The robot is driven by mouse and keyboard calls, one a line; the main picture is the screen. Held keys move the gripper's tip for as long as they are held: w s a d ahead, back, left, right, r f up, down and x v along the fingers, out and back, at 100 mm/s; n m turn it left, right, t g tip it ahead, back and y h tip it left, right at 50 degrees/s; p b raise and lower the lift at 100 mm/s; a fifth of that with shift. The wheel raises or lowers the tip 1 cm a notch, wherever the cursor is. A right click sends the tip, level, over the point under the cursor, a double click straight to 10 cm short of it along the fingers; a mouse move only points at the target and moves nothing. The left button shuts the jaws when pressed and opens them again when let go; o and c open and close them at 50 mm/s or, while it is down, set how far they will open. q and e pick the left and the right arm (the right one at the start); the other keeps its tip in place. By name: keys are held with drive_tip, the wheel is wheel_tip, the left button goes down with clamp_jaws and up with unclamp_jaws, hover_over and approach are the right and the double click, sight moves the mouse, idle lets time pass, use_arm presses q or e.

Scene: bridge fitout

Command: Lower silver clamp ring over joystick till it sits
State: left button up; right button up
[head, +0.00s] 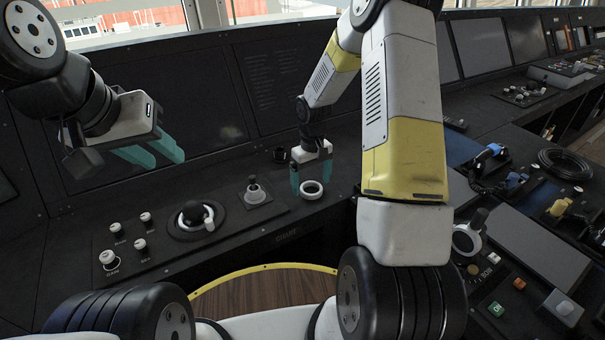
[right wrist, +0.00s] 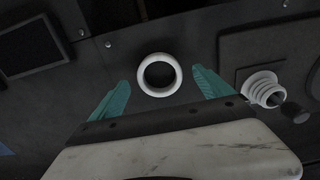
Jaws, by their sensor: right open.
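The silver clamp ring (head: 311,190) looks pale and lies flat on the dark console; in the right wrist view (right wrist: 159,91) it shows as a whole round ring. My right gripper (head: 311,182) is open above it, with the ring showing between its two teal fingers (right wrist: 160,95) in the wrist view, a gap on each side. The joystick (head: 254,189), a dark knob over a pale ribbed boot on a square plate, stands left of the ring; it shows at right in the wrist view (right wrist: 265,91). My left gripper (head: 158,152) is open and empty, above the console at left.
A black ball control (head: 193,212) with a pale lever and several small knobs (head: 109,258) stand left of the joystick. A small dark round piece (head: 281,155) sits behind the ring. Large dark screens (head: 177,108) rise behind. The console's front edge is close to the ring.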

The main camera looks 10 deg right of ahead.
drive_tip(key=shift+f, duration=0.65)
drive_tip(key=c, duration=1.5)
drive_tip(key=shift+c, duration=0.2)
drive_tip(key=shift+r, duration=0.1)
drive_tip(key=shift+r, duration=0.5)
drive_tip(key=r, duration=0.1)
drive_tip(key=s+r, duration=0.1)
drive_tip(key=shift+a+r, duration=0.15)
drive_tip(key=shift+r, duration=0.15)
drive_tip(key=s+a+r, duration=0.1)
drive_tip(key=s+a, duration=0.2)
drive_tip(key=s, duration=1.1)
drive_tip(key=shift+s+a+r, duration=0.15)
drive_tip(key=shift+s+a, duration=0.1)
drive_tip(key=shift+a, duration=0.1)
drive_tip(key=shift+w, duration=0.1)
